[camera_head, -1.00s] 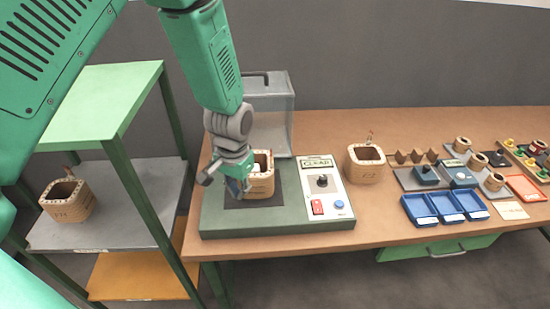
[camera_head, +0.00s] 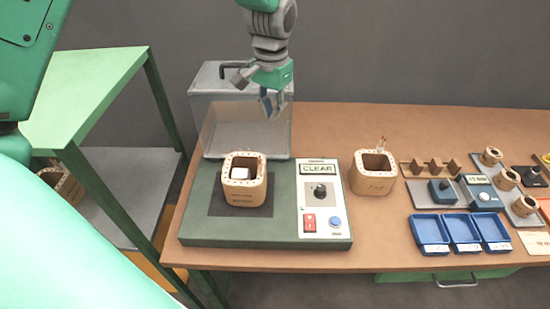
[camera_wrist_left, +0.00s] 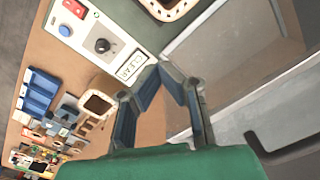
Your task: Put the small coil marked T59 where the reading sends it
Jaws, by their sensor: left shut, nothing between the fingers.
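Several small round coils (camera_head: 507,179) stand on a grey plate at the right of the table in the head view; their marks are too small to read, so I cannot tell which is T59. A test panel (camera_head: 309,218) shows CLEAR on its display (camera_head: 318,169). My left gripper (camera_head: 270,112) is shut and empty, above the table behind the tester, in front of the clear hood. It also shows in the left wrist view (camera_wrist_left: 166,72). My right gripper is out of view.
A clear hood (camera_head: 217,115) with a handle stands behind the tester. Another square coil (camera_head: 372,186) stands right of the panel. Blue trays (camera_head: 430,249) lie in front of a small meter (camera_head: 481,193). A green shelf (camera_head: 80,85) is at the left, with a coil (camera_head: 64,183) below.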

